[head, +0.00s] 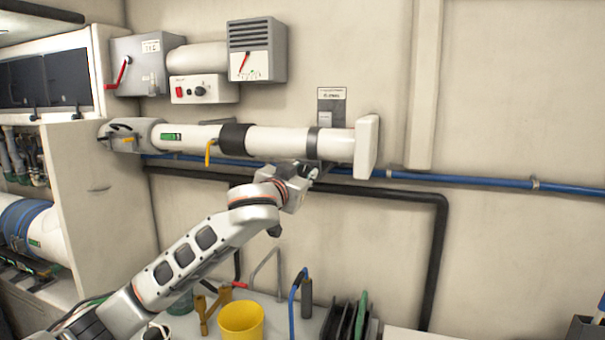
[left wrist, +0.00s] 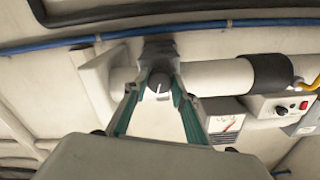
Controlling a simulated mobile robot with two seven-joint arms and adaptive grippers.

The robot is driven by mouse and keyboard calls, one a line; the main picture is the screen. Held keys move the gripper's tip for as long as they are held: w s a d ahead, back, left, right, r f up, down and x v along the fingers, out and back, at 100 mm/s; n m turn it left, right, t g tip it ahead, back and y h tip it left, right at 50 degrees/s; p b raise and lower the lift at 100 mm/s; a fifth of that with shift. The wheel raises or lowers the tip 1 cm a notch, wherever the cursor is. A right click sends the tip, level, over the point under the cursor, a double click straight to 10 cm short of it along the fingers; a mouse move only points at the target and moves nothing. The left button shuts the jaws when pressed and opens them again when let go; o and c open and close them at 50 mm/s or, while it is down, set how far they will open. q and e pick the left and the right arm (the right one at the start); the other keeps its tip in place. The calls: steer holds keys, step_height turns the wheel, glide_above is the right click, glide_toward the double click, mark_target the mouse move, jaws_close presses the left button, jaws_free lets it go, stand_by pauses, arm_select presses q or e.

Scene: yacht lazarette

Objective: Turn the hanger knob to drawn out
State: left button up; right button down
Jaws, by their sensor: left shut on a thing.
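The hanger knob (left wrist: 160,82) is a dark round knob with a short white mark, which stands about upright in the left wrist view. It sits on a dark grey hanger (left wrist: 158,52) around the white pipe; the hanger also shows in the head view (head: 312,143), near the pipe's right end. My left gripper (left wrist: 161,87) reaches the knob from below, its green-lined fingers on either side, shut on it. In the head view the left gripper (head: 304,172) is just under the hanger and hides most of the knob. My right gripper is not in view.
The white pipe (head: 285,141) runs along the wall above a blue hose (head: 470,181) and a black hose (head: 385,192). Grey wall boxes (head: 257,50) hang above left. A yellow bucket (head: 241,322) and tools stand below. The wall at right is mostly clear.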

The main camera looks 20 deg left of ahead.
arm_select(q)
steer(key=m, duration=0.3)
steer(key=shift+m, duration=0.3)
steer(key=m, duration=0.4)
steer(key=shift+m, duration=0.3)
steer(key=m, duration=0.4)
steer(key=shift+m, duration=0.3)
steer(key=m, duration=0.3)
steer(key=shift+m, duration=0.3)
steer(key=m, duration=0.4)
steer(key=shift+m, duration=0.3)
steer(key=m, duration=0.3)
steer(key=shift+m, duration=0.3)
steer(key=m, duration=0.3)
steer(key=shift+m, duration=2.3)
